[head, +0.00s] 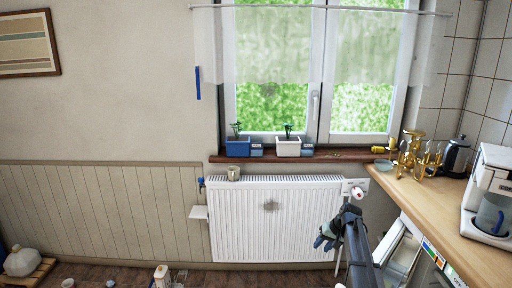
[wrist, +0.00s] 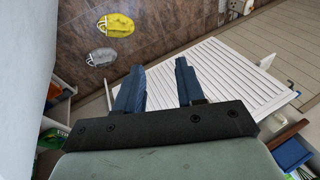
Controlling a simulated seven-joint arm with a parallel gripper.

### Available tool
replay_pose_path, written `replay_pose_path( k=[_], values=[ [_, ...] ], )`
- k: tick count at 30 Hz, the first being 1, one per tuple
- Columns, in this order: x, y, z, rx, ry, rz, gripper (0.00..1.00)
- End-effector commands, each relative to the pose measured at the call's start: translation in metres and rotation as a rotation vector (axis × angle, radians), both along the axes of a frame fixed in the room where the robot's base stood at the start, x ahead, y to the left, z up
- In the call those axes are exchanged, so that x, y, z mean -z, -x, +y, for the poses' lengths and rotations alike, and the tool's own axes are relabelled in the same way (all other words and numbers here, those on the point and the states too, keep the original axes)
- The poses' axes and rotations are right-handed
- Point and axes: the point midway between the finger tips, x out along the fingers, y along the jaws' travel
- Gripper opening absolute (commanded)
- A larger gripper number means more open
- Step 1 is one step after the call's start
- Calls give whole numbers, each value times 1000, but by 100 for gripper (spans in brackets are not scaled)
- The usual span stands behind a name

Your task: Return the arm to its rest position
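My gripper (head: 322,240) shows in the head view in front of the lower right part of the white radiator, with my dark arm reaching in from the bottom right. In the wrist view my gripper (wrist: 159,70) has its two blue fingers apart, with nothing between them. The brown tiled floor and part of the white radiator (wrist: 225,75) show beyond the fingertips. No object is seen touching the fingers.
A wooden counter (head: 462,228) runs along the right, with a coffee machine (head: 492,190), a kettle (head: 457,157) and a gold rack on it. A white open unit (head: 398,252) lies below it. A yellow item (wrist: 115,26) and a grey one lie on the floor.

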Motion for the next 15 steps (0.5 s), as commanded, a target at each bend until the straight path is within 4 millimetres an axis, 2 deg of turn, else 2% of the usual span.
replay_pose_path(
  k=[1, 6, 10, 15],
  values=[
    [21, 17, 23, -17, -10, 17, 38],
    [80, 59, 77, -53, -31, 73, 38],
    [122, 95, 103, -71, -31, 123, 38],
    [175, 146, 122, -86, -12, 199, 38]
  ],
)
